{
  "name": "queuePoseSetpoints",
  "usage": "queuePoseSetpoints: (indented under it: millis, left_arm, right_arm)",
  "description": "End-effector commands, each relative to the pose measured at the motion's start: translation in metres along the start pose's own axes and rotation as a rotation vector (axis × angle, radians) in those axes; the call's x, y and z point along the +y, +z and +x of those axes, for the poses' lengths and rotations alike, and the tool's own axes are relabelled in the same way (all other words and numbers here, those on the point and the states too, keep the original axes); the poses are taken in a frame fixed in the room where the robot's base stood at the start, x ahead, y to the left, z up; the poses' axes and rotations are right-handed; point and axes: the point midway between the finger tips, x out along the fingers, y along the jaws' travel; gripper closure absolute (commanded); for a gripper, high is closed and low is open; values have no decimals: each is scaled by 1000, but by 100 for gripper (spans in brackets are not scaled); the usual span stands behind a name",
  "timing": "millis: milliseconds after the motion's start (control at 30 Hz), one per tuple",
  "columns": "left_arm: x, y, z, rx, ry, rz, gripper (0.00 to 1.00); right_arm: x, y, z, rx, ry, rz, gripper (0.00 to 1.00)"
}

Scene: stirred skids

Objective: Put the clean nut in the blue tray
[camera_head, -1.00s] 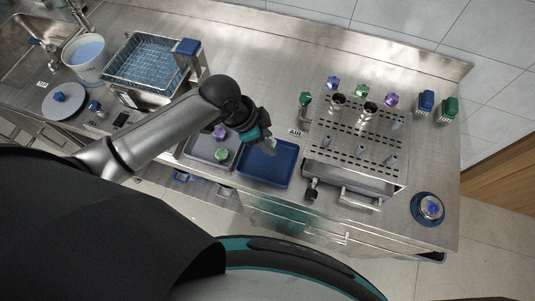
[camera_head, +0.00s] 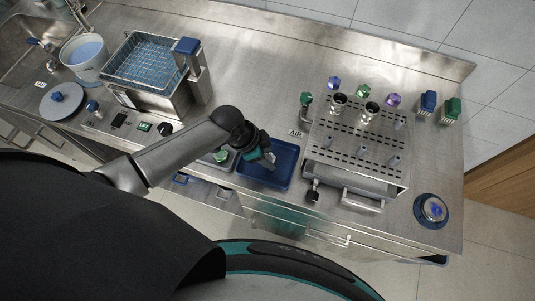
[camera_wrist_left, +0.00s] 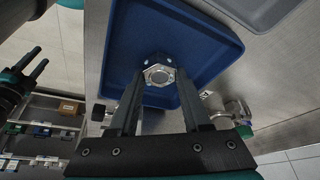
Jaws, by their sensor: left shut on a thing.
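My left gripper (camera_head: 268,158) is over the blue tray (camera_head: 290,166) in the head view. The left wrist view shows a metallic hex nut (camera_wrist_left: 158,72) with a round bore between its fingertips, which are shut on it. The nut is seen against the floor of the blue tray (camera_wrist_left: 205,45); I cannot tell whether it touches. My right gripper (camera_wrist_left: 36,72) shows at the left edge of the left wrist view, with its two fingers apart and nothing between them. It is not in the head view.
A perforated metal rack (camera_head: 350,148) stands right of the blue tray. A basket bath (camera_head: 145,62), white bucket (camera_head: 84,56) and sink lie left.

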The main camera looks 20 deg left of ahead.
Motion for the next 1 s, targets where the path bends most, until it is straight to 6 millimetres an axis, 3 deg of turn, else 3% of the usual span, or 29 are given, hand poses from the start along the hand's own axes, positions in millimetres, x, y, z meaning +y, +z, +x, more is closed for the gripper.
queuePoseSetpoints:
  millis: [67,100,367,733,1000]
  left_arm:
    - [0,1,2,1,0,0,100]
    - [0,1,3,0,0,0,51]
    - [0,1,2,0,0,0,22]
    - [0,0,-4,0,-1,0,22]
    - [-1,0,-46,0,-2,3,22]
  right_arm:
    - [0,0,2,0,0,0,50]
    - [0,0,2,0,0,0,50]
    - [0,0,1,0,0,0,50]
    - [0,0,-2,1,-1,0,50]
    - [0,-1,-10,1,-1,-1,50]
